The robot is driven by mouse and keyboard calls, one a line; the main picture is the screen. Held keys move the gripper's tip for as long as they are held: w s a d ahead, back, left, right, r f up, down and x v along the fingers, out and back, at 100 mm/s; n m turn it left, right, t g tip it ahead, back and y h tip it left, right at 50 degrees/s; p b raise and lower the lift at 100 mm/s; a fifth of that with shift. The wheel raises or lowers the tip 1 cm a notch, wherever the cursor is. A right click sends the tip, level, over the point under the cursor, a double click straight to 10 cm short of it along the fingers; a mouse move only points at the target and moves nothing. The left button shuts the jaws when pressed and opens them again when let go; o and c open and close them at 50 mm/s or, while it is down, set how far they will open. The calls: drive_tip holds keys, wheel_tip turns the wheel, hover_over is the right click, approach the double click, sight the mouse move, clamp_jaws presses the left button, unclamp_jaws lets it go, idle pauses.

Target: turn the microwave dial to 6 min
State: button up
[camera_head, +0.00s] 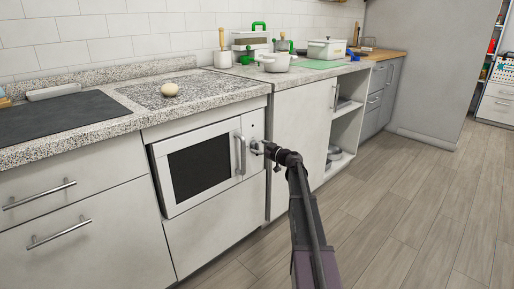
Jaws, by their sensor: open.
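The microwave (200,163) is built into the cabinet under the counter, with a dark window and a vertical handle (240,155) at its right side. Its control panel (252,128) is a narrow strip to the right of the handle. My gripper (257,147) is at this panel, at the height of the handle's middle, and is open. The dial is largely hidden by my gripper, so I cannot read its setting or tell whether the fingers touch it. My arm reaches up from the bottom of the picture to the panel.
The granite counter (215,91) runs above the microwave, with a round pale object (169,90) on it. A white pot (277,62) stands farther right. An open shelf (345,125) lies right of the cabinet door. The wooden floor (400,200) is clear at right.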

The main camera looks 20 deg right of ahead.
drive_tip(key=shift+w+a, duration=0.15)
drive_tip(key=shift+w, duration=0.25)
drive_tip(key=c, duration=1.2)
drive_tip(key=shift+o, duration=0.2)
drive_tip(key=shift+a, duration=0.3)
drive_tip(key=shift+d, duration=0.2)
